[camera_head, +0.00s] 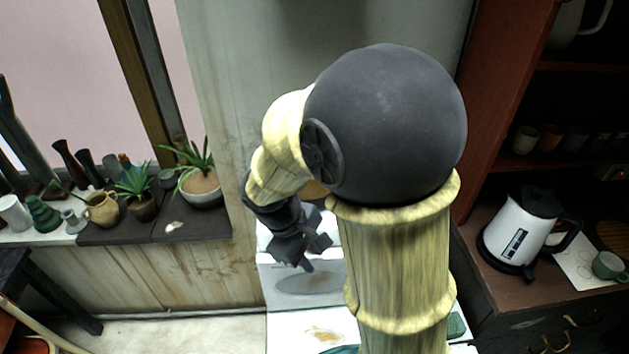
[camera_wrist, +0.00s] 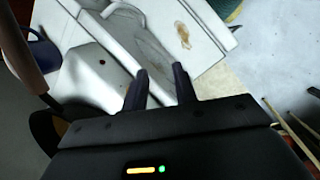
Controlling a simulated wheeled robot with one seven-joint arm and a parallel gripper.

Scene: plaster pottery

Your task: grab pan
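I cannot make out a pan for certain in either view. My gripper (camera_head: 312,256) hangs over a white sink-like unit (camera_head: 280,300), left of my arm's pale column in the head view. In the wrist view, the two dark fingers of my gripper (camera_wrist: 160,82) stand apart with nothing between them. The white unit (camera_wrist: 200,50) with its recessed basin lies beyond the fingertips. A dark blue rounded object (camera_wrist: 42,52) shows at the upper left of the wrist view; I cannot tell whether it is a pan. My arm hides part of the unit in the head view.
A ledge (camera_head: 205,228) at left holds vases, a jug (camera_head: 102,208) and a potted plant (camera_head: 200,185). At right, a dark cabinet carries a white kettle (camera_head: 520,232) and a green cup (camera_head: 608,265). Thin sticks (camera_wrist: 298,130) show at right in the wrist view.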

